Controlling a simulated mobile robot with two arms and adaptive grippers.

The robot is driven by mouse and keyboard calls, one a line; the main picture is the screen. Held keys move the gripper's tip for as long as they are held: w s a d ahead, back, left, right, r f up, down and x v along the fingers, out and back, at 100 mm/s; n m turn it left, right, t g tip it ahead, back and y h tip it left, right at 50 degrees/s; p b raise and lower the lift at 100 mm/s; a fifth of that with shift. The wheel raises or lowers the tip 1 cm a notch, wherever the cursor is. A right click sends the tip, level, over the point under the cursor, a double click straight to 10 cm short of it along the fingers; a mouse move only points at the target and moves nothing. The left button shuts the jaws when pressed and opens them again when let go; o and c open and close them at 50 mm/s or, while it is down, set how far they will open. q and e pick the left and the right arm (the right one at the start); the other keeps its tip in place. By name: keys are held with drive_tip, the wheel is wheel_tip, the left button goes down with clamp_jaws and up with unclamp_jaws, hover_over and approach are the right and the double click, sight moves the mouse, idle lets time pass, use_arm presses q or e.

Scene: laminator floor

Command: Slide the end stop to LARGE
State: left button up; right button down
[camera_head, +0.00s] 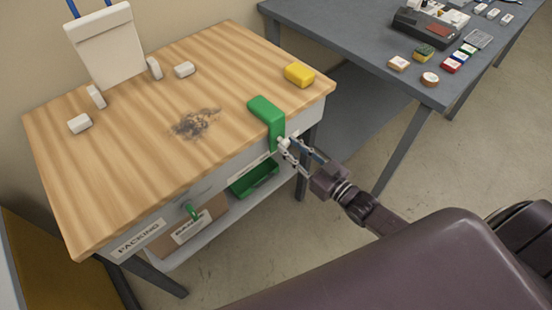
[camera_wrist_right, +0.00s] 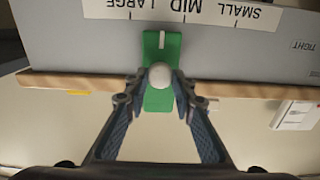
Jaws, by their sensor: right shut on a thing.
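The green end stop (camera_head: 266,112) sits over the front edge of the wooden table, toward its right end. Its front face with a white pointer line also shows in the wrist view (camera_wrist_right: 152,47). My right gripper (camera_head: 285,148) is shut on the stop's round white knob (camera_wrist_right: 160,76). The scale strip (camera_wrist_right: 195,8) appears upside down in the wrist view, with LARGE at left, MID in the middle and SMALL at right. The pointer line lies between the LARGE and MID ticks. My left gripper is not in view.
A yellow block (camera_head: 299,75) lies on the wooden tabletop (camera_head: 120,180) behind the stop. Several white blocks lie farther back. A small green lever (camera_head: 192,211) is on the table's front. A green bin (camera_head: 254,180) sits below, and a grey table (camera_head: 340,45) stands at right.

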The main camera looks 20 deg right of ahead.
drive_tip(key=d, duration=0.1)
drive_tip(key=w+d, duration=0.1)
drive_tip(key=d, duration=0.3)
drive_tip(key=shift+w+r+b, duration=0.1)
drive_tip(key=shift+w+b, duration=0.25)
drive_tip(key=shift+w, duration=0.05)
drive_tip(key=c, duration=1.6)
unclamp_jaws()
drive_tip(key=v, duration=1.2)
